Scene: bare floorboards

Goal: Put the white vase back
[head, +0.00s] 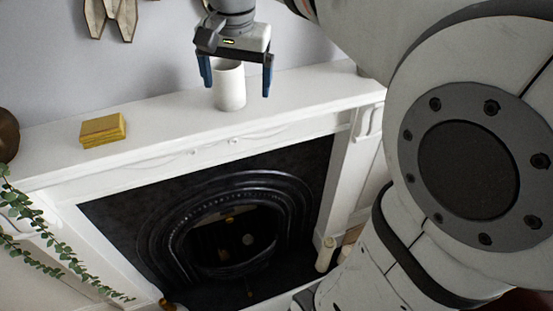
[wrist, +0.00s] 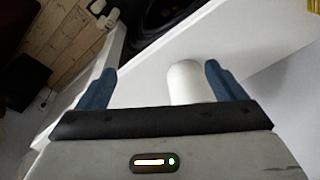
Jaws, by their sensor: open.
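The white vase (head: 230,88) is a plain white cylinder standing upright on the white mantel shelf (head: 175,108) of a fireplace. My gripper (head: 236,82) is above and around it, with a blue finger on each side. The fingers are open, with a gap between them and the vase in the head view. In the wrist view the vase (wrist: 188,82) lies between the blue fingers (wrist: 160,82), closer to the right one. The vase's top is partly hidden by my gripper in the head view.
A yellow box (head: 103,130) lies on the shelf to the left. A brown round object (head: 8,136) sits at the far left end. A trailing green plant (head: 40,232) hangs at the left. The shelf between the yellow box and the vase is clear.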

